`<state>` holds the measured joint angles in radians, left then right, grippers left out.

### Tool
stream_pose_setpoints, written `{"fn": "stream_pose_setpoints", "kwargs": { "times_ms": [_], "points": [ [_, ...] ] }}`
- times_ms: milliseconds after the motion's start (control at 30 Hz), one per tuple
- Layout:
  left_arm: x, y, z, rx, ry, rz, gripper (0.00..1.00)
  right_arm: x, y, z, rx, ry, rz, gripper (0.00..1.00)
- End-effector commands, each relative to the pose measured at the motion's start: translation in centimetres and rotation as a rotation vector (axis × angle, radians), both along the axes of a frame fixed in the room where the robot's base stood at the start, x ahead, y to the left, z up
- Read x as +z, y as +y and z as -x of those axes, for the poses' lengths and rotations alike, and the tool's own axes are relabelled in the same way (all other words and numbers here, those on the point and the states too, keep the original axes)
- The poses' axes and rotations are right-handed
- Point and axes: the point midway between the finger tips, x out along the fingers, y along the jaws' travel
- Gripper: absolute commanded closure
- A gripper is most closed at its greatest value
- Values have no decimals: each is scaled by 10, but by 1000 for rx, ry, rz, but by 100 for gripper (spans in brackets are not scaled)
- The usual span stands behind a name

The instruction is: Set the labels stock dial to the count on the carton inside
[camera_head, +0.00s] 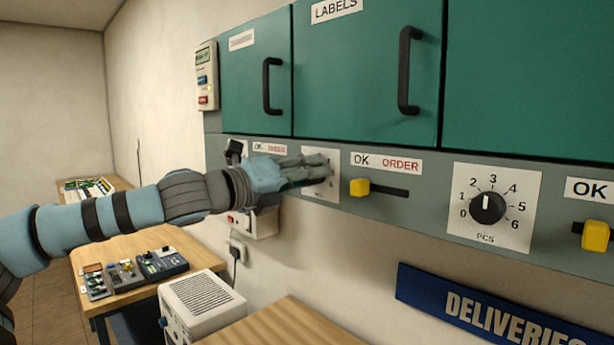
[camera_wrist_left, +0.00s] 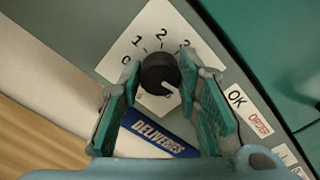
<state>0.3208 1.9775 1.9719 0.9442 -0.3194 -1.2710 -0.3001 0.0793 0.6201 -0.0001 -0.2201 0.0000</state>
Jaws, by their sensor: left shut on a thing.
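The labels cabinet (camera_head: 365,65) has a green door with a black handle, and it is closed, so its inside is hidden. Below it on the grey rail is a white dial plate (camera_head: 333,187), mostly covered by my left gripper (camera_head: 312,172). In the left wrist view the dial's black knob (camera_wrist_left: 160,74) sits between the two fingers of my left gripper (camera_wrist_left: 160,92), which is shut on it. Numbers 0, 1, 2 and 3 show around the knob; a pale mark shows on its lower right side. No carton is in view. My right gripper is not in view.
A yellow OK/ORDER slider (camera_head: 360,187) is just right of the held dial. A second dial (camera_head: 487,207) farther right points near 3. A blue deliveries sign (camera_head: 490,305) hangs below. A wooden table (camera_head: 140,255) with devices stands lower left.

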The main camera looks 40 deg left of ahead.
Motion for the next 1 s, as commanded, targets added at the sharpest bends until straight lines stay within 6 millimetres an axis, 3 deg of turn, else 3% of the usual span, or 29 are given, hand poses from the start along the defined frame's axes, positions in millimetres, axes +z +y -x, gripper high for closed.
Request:
{"fn": "stream_pose_setpoints", "kwargs": {
  "times_ms": [267,300,433,867,1000],
  "points": [
    [-3,-2,0,-4,6,2,97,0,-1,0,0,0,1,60],
    [-3,-2,0,-4,6,2,68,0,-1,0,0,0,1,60],
    [-2,-1,0,-3,4,2,49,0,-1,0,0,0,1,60],
    [-1,-1,0,-2,2,4,49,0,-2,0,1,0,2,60],
    [-1,-1,0,-1,9,94,49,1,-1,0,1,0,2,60]
  ]
}}
